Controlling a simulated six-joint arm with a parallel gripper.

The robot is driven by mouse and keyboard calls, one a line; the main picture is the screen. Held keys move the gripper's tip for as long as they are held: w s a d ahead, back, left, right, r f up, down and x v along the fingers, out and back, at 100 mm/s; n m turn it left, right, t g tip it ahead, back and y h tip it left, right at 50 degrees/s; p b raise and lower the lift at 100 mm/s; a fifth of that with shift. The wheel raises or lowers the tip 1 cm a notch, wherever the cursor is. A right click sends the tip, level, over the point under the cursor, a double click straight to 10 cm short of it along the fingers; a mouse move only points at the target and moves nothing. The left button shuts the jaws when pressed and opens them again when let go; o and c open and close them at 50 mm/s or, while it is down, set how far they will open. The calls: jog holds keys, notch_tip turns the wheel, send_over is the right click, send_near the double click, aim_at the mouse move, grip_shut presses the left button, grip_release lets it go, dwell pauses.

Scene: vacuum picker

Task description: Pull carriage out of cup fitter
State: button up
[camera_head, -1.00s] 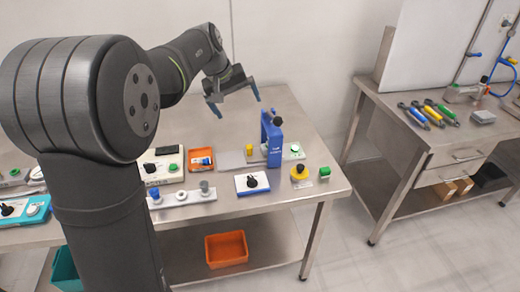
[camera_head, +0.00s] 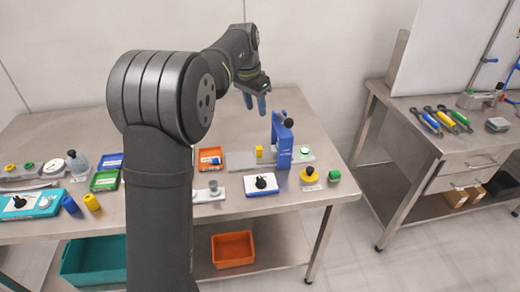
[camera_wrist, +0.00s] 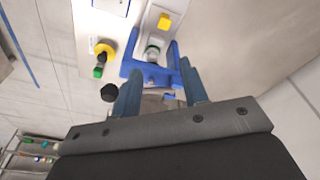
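The cup fitter is a blue upright frame (camera_head: 283,150) with a black knob (camera_head: 288,122) on top, on the right half of the steel table. A flat grey slide (camera_head: 238,162) with a yellow block (camera_head: 259,151) runs out to its left; it looks like the carriage. A green-and-white round part (camera_head: 305,153) shows at the frame's right. My gripper (camera_head: 255,102) is open and empty, above and behind the fitter. Its fingers (camera_wrist: 160,88) point toward the frame.
In front of the fitter are a white-and-blue box (camera_head: 262,183) with a black knob, a yellow knob (camera_head: 309,175) and a green button (camera_head: 334,175). An orange tray (camera_head: 209,159) lies left of the slide. A second bench (camera_head: 425,125) with tools stands right.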

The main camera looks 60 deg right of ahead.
aim_at(259, 149)
jog(key=f+m, duration=0.2)
jog(key=f, duration=0.4)
jog(key=d+f+m+y, duration=0.1)
jog(key=f+m, duration=0.1)
jog(key=f, duration=0.5)
jog(key=d+f+m, duration=0.1)
jog(key=f+m, duration=0.2)
jog(key=f, duration=0.3)
jog(key=shift+d+f+t+y, duration=0.15)
jog(key=shift+t+y, duration=0.15)
jog(key=shift+c, duration=0.4)
grip_shut()
